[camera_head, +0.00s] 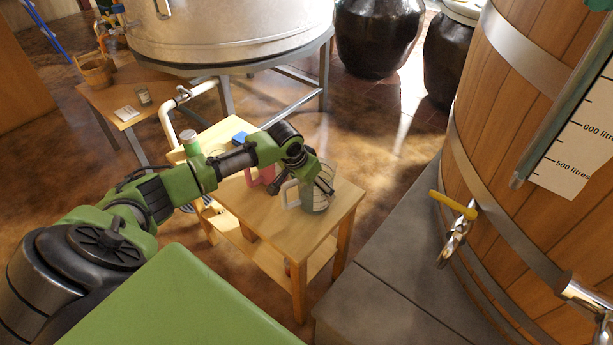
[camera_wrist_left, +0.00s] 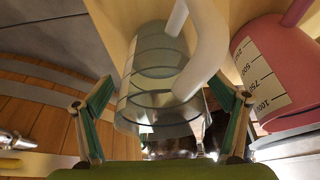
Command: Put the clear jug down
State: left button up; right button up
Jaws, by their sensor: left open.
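The clear jug (camera_head: 317,197) appears to stand upright on the small wooden table (camera_head: 341,205), near its right end. Its pale handle (camera_head: 291,194) points left. My left gripper (camera_head: 301,188) is over and around the jug, pointing down. In the left wrist view the jug (camera_wrist_left: 150,75) lies between the spread fingers of the left gripper (camera_wrist_left: 162,86), with visible gaps on both sides. The gripper is open. The arm and fingers partly hide the jug in the head view. My right gripper is not in view.
A pink measuring jug (camera_wrist_left: 268,70) stands close beside the clear jug. A blue item (camera_head: 240,138) and a green-topped bottle (camera_head: 190,142) are farther back on the table. A large wooden vat (camera_head: 520,150) with a tap stands right. The table's front right corner is bare.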

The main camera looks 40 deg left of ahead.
pick_arm(q)
jog(key=v, duration=1.1)
